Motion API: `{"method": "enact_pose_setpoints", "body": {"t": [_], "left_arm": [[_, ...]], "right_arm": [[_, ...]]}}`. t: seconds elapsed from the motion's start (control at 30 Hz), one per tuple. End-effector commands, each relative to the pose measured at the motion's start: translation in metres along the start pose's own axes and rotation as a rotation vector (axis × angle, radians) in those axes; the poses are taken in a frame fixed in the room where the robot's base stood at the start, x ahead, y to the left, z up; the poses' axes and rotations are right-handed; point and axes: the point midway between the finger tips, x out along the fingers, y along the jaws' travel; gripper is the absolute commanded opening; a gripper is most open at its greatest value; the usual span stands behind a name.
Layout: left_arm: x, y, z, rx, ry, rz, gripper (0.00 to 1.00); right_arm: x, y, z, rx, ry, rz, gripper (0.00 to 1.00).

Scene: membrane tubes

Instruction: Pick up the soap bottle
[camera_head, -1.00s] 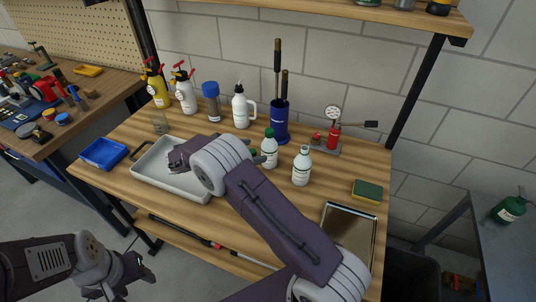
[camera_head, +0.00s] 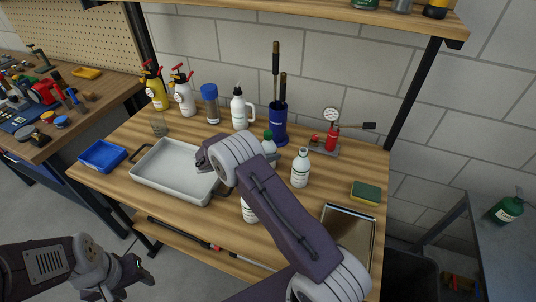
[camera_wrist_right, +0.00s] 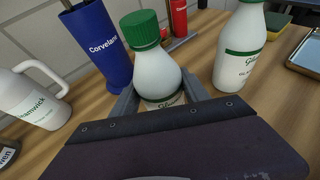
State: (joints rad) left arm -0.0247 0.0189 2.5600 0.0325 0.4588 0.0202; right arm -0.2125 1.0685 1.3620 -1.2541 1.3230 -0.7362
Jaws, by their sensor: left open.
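A white bottle with a green cap (camera_wrist_right: 140,29) stands upright between the fingers of my right gripper (camera_wrist_right: 158,100) in the right wrist view. The fingers are open, one on each side of its lower part; contact is unclear. In the head view this bottle (camera_head: 269,145) is partly behind my right arm, which hides the fingertips. A similar white bottle (camera_head: 300,168) stands to its right, and another (camera_head: 249,211) is partly covered by the arm. I cannot read which label says soap. My left gripper (camera_head: 132,284) is open and empty, low at the left, off the table.
A blue holder (camera_head: 278,122) and a white jug (camera_head: 240,111) stand behind the bottles. A grey tray (camera_head: 153,184) lies left, beside a blue bin (camera_head: 101,156). A sponge (camera_head: 366,191) and a metal tray (camera_head: 348,228) are at the right. A shelf (camera_head: 330,15) hangs above.

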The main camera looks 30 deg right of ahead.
Motion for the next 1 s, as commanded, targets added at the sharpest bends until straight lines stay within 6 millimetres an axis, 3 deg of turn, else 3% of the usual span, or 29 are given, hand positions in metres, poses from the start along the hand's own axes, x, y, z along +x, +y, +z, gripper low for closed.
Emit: {"method": "enact_pose_setpoints", "body": {"t": [0.03, 0.1, 0.13, 0.37, 0.73, 1.0], "left_arm": [[0.0, 0.0, 0.0, 0.0, 0.0, 0.0, 0.54], [0.0, 0.0, 0.0, 0.0, 0.0, 0.0, 0.54], [0.0, 0.0, 0.0, 0.0, 0.0, 0.0, 0.54], [0.0, 0.0, 0.0, 0.0, 0.0, 0.0, 0.54], [-0.005, 0.0, -0.001, 0.0, 0.0, 0.0, 0.54], [-0.005, 0.0, -0.001, 0.0, 0.0, 0.0, 0.54]], "right_arm": [[0.0, 0.0, 0.0, 0.0, 0.0, 0.0, 0.23], [0.0, 0.0, 0.0, 0.0, 0.0, 0.0, 0.04], [0.0, 0.0, 0.0, 0.0, 0.0, 0.0, 0.0], [-0.001, 0.0, 0.003, 0.002, -0.001, 0.0, 0.0], [-0.032, 0.001, 0.077, 0.006, -0.001, 0.002, 0.0], [-0.039, 0.0, 0.094, 0.001, -0.001, -0.001, 0.0]]}}
